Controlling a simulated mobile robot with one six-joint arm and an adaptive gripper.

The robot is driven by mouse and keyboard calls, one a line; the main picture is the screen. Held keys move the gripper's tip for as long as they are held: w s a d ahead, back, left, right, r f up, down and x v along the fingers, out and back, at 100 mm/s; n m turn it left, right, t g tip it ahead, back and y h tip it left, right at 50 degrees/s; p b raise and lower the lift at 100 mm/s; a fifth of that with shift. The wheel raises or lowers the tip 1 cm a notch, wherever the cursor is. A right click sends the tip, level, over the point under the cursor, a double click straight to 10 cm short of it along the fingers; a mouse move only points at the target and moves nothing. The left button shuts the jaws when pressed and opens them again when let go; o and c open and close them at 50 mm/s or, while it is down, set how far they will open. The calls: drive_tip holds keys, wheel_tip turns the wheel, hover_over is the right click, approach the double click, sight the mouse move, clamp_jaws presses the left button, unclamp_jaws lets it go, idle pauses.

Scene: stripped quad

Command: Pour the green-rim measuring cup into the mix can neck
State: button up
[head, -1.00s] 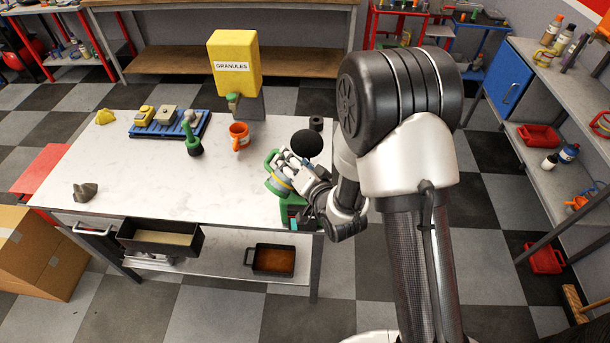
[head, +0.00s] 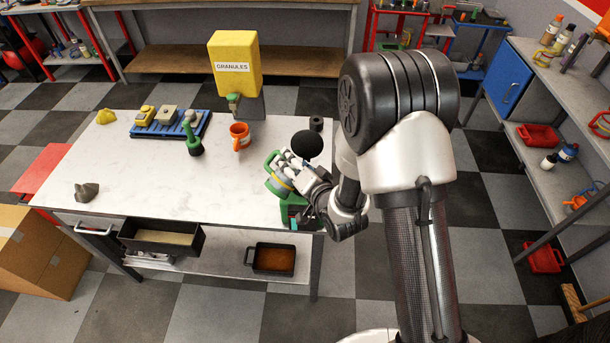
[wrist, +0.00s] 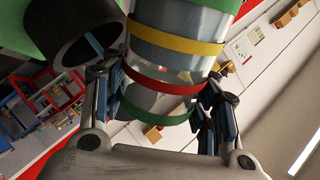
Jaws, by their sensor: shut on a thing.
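My gripper (head: 292,174) is shut on the green-rim measuring cup (head: 279,184) over the front right corner of the table. The cup has a green handle and a yellow band. In the wrist view the cup (wrist: 175,55) fills the space between the fingers, showing green, yellow and red bands on a clear wall. It looks tilted; its mouth and contents are hidden. A green body (head: 291,212), perhaps the mix can, stands just below the cup, mostly covered by it and my gripper. Its neck cannot be made out for sure. A dark round piece (head: 307,144) shows just behind my gripper.
An orange mug (head: 239,133), a dark green bottle-like item (head: 193,142) and a blue tray (head: 158,131) stand on the white table (head: 160,185). A yellow granules dispenser (head: 234,61) stands at the back.

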drive_tip(key=shift+w+d+r+m+g+y+p, duration=0.2)
drive_tip(key=shift+m+p, duration=0.25)
drive_tip(key=shift+p, duration=0.55)
drive_tip(key=shift+s+r+m+g+y+p, duration=0.1)
drive_tip(key=shift+m+g+y+p, duration=0.25)
drive_tip(key=shift+p, duration=0.6)
drive_tip(key=shift+w+d+r+m+g+y+p, duration=0.15)
drive_tip(key=shift+m+p, duration=0.35)
drive_tip(key=shift+p, duration=0.5)
idle(4.2)
drive_tip(key=b, duration=0.2)
drive_tip(key=f+n+h+b, duration=0.1)
drive_tip(key=b, duration=0.1)
drive_tip(key=shift+s+a+f+n+t, duration=0.15)
drive_tip(key=shift+a+f+n+t, duration=0.15)
drive_tip(key=shift+s+a+f+n+t+b, duration=0.15)
drive_tip(key=shift+n+t+b, duration=0.2)
drive_tip(key=shift+b, duration=0.85)
drive_tip(key=shift+r+n+b, duration=0.3)
drive_tip(key=shift+n+b, duration=0.05)
drive_tip(key=shift+b, duration=0.05)
drive_tip(key=shift+r+h, duration=0.3)
drive_tip(key=shift+r, duration=0.05)
